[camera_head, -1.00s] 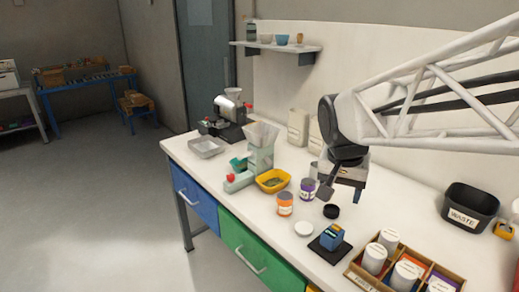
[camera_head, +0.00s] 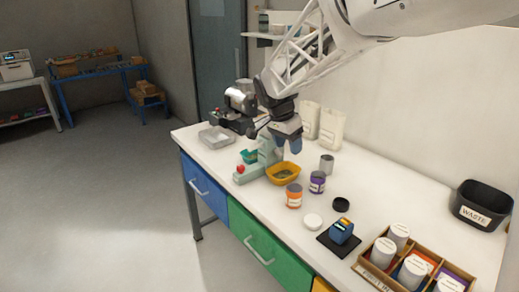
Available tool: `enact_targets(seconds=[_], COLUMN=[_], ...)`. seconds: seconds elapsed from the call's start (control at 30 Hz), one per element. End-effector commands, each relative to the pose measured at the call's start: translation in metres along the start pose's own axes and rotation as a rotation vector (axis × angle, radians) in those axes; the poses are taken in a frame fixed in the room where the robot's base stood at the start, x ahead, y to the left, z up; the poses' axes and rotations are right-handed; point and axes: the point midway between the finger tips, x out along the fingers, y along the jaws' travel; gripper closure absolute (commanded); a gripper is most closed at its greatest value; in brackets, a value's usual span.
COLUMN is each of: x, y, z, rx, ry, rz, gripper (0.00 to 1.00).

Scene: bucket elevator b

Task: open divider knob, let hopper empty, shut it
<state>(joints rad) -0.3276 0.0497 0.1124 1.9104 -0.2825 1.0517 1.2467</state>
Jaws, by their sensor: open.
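The pale green divider (camera_head: 251,173) stands on the bench left of centre, with a red knob (camera_head: 240,169) at its front left and a teal part (camera_head: 249,156) beside its body. Its clear hopper is mostly hidden behind my arm, so I cannot tell its fill. My gripper (camera_head: 287,146) is open and points down, overlapping the divider's upper right side in this view. I cannot tell whether it touches the divider. A yellow tray (camera_head: 297,178) with grey-green contents sits just right of the divider, below my gripper.
Orange (camera_head: 294,197) and purple (camera_head: 317,184) jars and a grey cylinder (camera_head: 326,164) stand to the right. A metal tray (camera_head: 216,139) and a dark machine (camera_head: 238,108) are behind left. A blue device (camera_head: 341,231), compartment box (camera_head: 376,280) and waste bin (camera_head: 481,206) are farther right.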

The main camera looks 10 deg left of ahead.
Motion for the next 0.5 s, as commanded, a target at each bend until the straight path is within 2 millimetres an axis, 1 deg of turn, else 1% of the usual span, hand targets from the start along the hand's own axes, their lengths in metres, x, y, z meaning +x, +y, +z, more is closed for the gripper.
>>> enact_targets(seconds=[0.03, 0.27, 0.5], x=[0.005, 0.021, 0.041], y=[-0.015, -0.077, -0.142], z=[0.001, 0.007, 0.020], rx=[0.015, 0.113, 0.214], ry=[0.003, 0.029, 0.062], rz=[0.007, 0.028, 0.045], gripper=[0.39, 0.39, 0.39])
